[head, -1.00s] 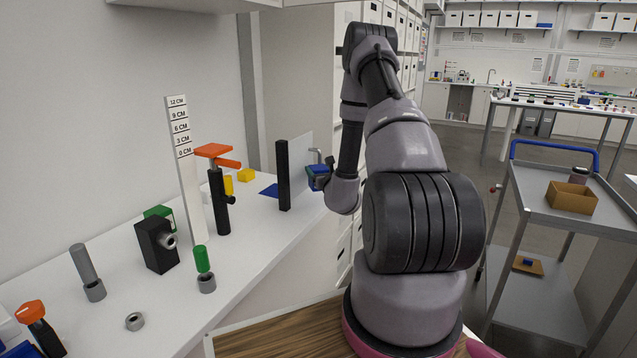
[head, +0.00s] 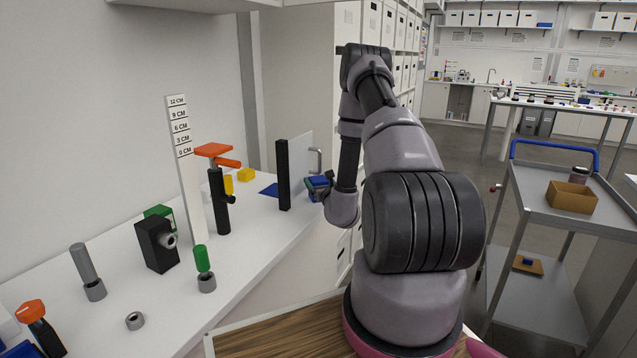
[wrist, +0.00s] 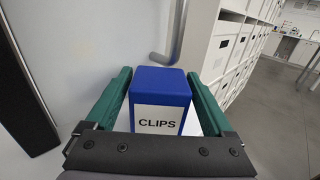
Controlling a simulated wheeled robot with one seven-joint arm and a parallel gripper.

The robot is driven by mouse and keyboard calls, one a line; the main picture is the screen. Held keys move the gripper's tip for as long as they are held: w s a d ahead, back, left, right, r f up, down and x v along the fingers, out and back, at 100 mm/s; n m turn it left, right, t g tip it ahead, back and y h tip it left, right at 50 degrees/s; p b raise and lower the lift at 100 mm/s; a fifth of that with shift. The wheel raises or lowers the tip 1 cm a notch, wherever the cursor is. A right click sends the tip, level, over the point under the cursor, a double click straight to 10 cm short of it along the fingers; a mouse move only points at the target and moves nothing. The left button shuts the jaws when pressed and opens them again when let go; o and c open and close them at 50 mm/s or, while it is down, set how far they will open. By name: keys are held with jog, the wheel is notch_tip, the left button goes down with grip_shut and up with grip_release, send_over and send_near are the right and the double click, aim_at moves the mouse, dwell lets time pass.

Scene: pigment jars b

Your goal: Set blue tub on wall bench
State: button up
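The blue tub (wrist: 160,85) carries a white label reading CLIPS and stands upright between the green fingers of my gripper (wrist: 160,95). In the head view the blue tub (head: 318,183) shows small at the right edge of the white wall bench (head: 235,270), partly hidden by my gripper (head: 322,190). I cannot tell whether its base touches the bench.
A black post (head: 283,175) with a pale panel (head: 301,155) stands just left of the tub. A flat blue patch (head: 268,190), a yellow block (head: 246,175) and an orange-topped stand (head: 218,195) are further left. A grey trolley (head: 545,200) stands at right.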

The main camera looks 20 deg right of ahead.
jog(key=shift+r, duration=0.15)
jog(key=s+a, duration=0.1)
jog(key=s, duration=1.1)
jog(key=shift+a, duration=0.25)
